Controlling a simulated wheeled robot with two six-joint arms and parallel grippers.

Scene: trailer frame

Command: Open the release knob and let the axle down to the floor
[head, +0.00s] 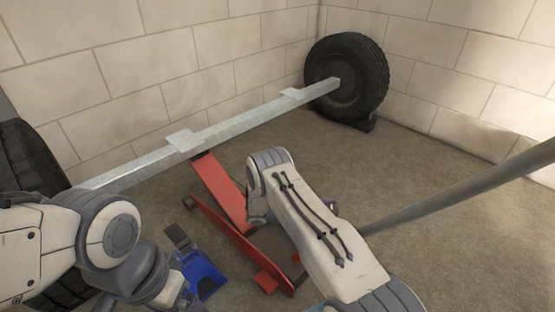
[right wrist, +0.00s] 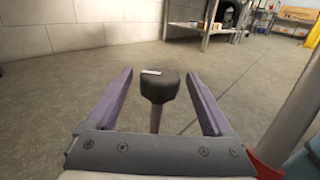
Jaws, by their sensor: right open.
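The grey axle (head: 240,124) is a long beam with a black wheel (head: 346,80) at its far end, and it slopes across the head view. The red floor jack (head: 222,192) stands under its middle. The black release knob (right wrist: 160,86) on a short stem shows in the right wrist view. My right gripper (right wrist: 158,74) is open, with a finger on either side of the knob and a gap on both sides. My right arm hides these fingers in the head view. My left arm is at lower left; its gripper does not show.
The long grey jack handle (head: 465,187) slants up at the right. A blue stand (head: 203,274) is on the floor beside the jack, near my left arm. Another black tyre (head: 28,160) is at the left edge. Block walls close the back; floor at right is clear.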

